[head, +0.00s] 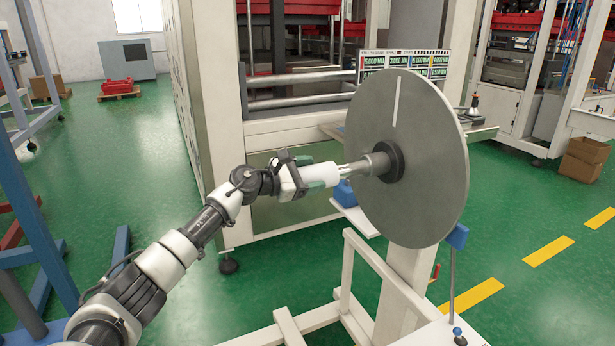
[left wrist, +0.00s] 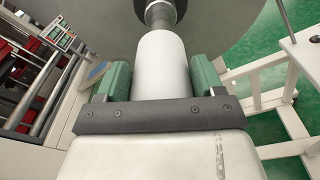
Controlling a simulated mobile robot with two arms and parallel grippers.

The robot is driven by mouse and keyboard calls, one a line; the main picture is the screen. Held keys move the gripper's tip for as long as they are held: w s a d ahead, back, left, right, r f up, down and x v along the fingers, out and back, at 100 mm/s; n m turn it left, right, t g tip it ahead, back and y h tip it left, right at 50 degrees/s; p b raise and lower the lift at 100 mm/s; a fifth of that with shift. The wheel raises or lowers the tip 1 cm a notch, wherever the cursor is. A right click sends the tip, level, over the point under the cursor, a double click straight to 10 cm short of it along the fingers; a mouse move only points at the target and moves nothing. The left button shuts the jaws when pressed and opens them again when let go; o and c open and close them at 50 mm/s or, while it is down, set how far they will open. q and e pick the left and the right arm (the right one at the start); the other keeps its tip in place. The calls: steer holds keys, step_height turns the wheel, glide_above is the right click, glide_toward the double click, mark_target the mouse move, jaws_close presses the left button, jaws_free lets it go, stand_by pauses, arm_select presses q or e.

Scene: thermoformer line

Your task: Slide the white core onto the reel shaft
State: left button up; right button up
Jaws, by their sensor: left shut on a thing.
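The white core (head: 322,173) is a short white tube, lying roughly level between the green finger pads of my left gripper (head: 308,174). In the left wrist view, my left gripper (left wrist: 161,80) is shut around the core (left wrist: 161,65), with one pad on each side. The core's far end points at the reel shaft (head: 358,166), a grey metal rod standing out from the dark hub of a large grey disc (head: 430,150). The shaft (left wrist: 160,14) looks lined up with the core. Core and shaft meet in both views; I cannot tell whether the shaft is inside the core. My right gripper is out of view.
A white stand (head: 400,285) carries the disc, with a frame at floor level. A machine with a white frame (head: 290,132) and a number display (head: 405,65) stands behind. Blue posts (head: 35,220) stand at the left.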

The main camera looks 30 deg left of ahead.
mark_target(325, 172)
arm_select(q)
steer(key=shift+b+x, duration=0.9)
steer(key=shift+x, duration=1.5)
steer(key=o, duration=1.3)
steer(key=shift+d+r, duration=0.15)
steer(key=shift+r, duration=0.05)
steer(key=shift+s+a+f, duration=0.1)
steer(key=shift+s+a, duration=0.2)
steer(key=shift+s, duration=0.05)
steer(key=shift+b+v, duration=1.5)
steer(key=shift+v, duration=3.5)
steer(key=shift+d, duration=0.1)
